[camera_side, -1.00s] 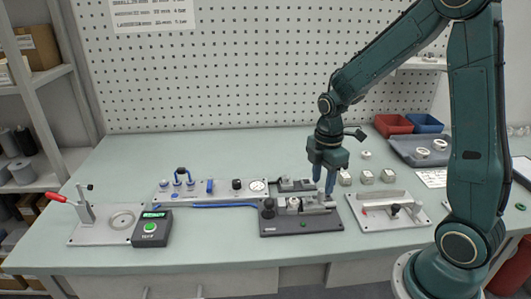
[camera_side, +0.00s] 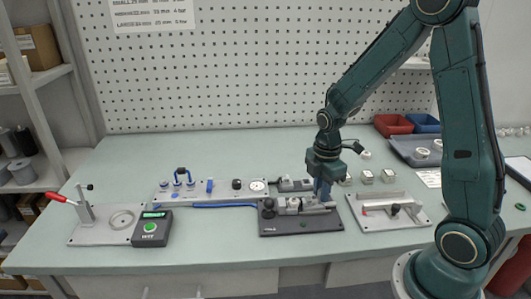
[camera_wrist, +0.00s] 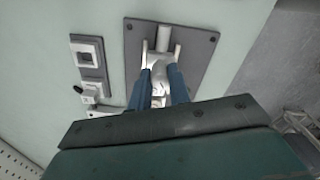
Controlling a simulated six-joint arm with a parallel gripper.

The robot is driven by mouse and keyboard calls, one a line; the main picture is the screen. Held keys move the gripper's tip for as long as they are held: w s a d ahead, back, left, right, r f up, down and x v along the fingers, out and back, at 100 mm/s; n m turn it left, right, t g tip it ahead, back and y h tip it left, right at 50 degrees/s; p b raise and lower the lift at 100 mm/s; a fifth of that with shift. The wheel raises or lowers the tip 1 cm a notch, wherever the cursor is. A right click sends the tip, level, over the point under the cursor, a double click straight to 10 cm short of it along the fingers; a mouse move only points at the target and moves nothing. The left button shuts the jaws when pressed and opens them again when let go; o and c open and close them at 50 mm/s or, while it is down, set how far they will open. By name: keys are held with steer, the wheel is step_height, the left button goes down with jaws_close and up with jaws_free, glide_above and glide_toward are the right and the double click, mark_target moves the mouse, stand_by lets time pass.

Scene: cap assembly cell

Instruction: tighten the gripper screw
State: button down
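The clamp fixture is a dark plate (camera_side: 300,221) with a pale grey vise-like clamp (camera_side: 287,207) on top. My gripper (camera_side: 323,199) is down at the clamp's right end in the side view. In the wrist view, the two blue fingers of my gripper (camera_wrist: 159,75) stand apart on either side of a pale part (camera_wrist: 160,72) in the clamp. I cannot tell whether they touch it. A light cylinder (camera_wrist: 163,38) lies beyond the fingertips on the dark plate (camera_wrist: 198,50). The screw itself is too small or hidden to make out.
A grey tray fixture (camera_side: 375,220) stands close to the right. A pneumatic panel (camera_side: 220,195) with a blue hose lies to the left. A black tester (camera_side: 151,228) and red-handled press (camera_side: 62,199) stand further left. Small blocks (camera_side: 366,177) sit behind. The bench front is clear.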

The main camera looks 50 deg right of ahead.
steer(key=shift+m, duration=0.4)
steer(key=m, duration=1.2)
steer(key=shift+r, duration=0.1)
steer(key=m, duration=0.5)
steer(key=shift+d+m, duration=0.1)
steer(key=shift+m, duration=0.3)
steer(key=m, duration=0.5)
steer(key=shift+m, duration=0.4)
